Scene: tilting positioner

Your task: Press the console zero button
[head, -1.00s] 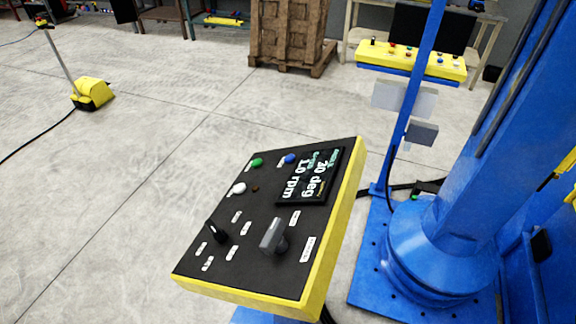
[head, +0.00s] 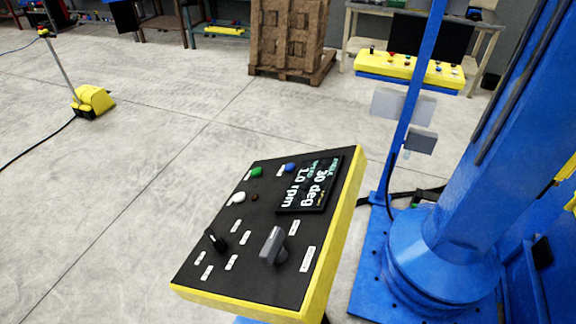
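The console (head: 262,225) is a tilted black panel with a yellow rim, standing at the lower middle of the head view. It carries a green button (head: 256,172), a blue button (head: 290,167) and a white button (head: 238,198). The small labels are too blurred to tell which button is zero. Its display (head: 309,184) reads 30 deg and 1.0 rpm. A black lever (head: 217,241) and a grey knob (head: 273,246) sit on its lower part. Neither of my grippers is in view.
A blue column (head: 470,170) on a bolted blue base stands right of the console. A second yellow console (head: 410,69) is behind it. A yellow foot pedal unit (head: 93,102) with a post and cable is at the left. Floor left of the console is clear.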

